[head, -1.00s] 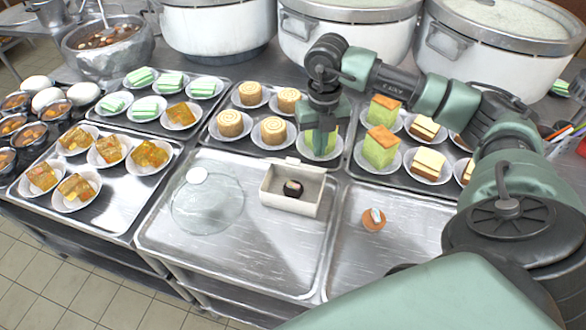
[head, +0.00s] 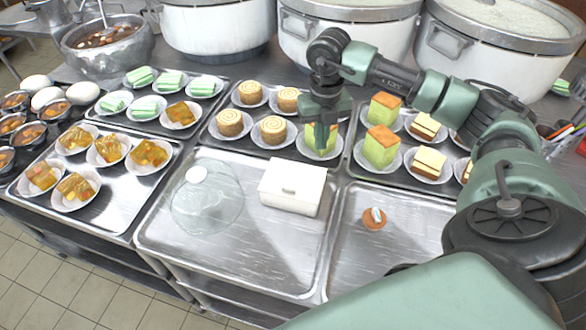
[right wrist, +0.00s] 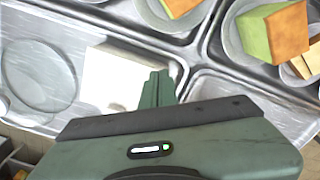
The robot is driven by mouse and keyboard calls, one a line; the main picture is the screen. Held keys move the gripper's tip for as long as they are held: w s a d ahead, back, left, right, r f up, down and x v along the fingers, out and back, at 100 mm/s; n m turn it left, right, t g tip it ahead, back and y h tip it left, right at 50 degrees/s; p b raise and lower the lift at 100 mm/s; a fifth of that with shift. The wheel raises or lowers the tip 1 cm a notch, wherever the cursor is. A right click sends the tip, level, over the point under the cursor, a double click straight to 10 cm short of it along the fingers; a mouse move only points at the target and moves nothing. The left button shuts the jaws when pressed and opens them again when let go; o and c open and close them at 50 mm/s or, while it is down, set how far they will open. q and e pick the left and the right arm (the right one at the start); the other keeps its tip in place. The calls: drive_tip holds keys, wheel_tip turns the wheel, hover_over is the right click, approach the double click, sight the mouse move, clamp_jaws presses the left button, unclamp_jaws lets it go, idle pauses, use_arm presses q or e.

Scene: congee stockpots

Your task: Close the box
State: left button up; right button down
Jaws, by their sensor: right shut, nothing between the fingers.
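The white box (head: 291,187) stands on the middle metal tray in the head view, with its lid down over the top. Whatever is inside it is hidden. In the right wrist view the box (right wrist: 112,76) shows as a bright white shape just beyond the fingers. My right gripper (head: 323,140) is shut and empty. It is above the back edge of the tray, behind and to the right of the box, apart from it in the head view. In the right wrist view its fingers (right wrist: 158,88) are together. My left gripper is not in view.
A clear glass dome (head: 207,198) with a white knob sits left of the box. A small orange cake (head: 374,218) lies on the tray at right. Plates of cakes, such as a green one (head: 381,147), fill the trays behind. Large pots (head: 345,35) stand at the back.

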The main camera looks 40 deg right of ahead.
drive_tip(key=shift+w+d, duration=0.7)
drive_tip(key=shift+d, duration=0.15)
wheel_tip(320, 180, up, 8)
drive_tip(key=p, duration=0.5)
drive_tip(key=shift+p, duration=0.35)
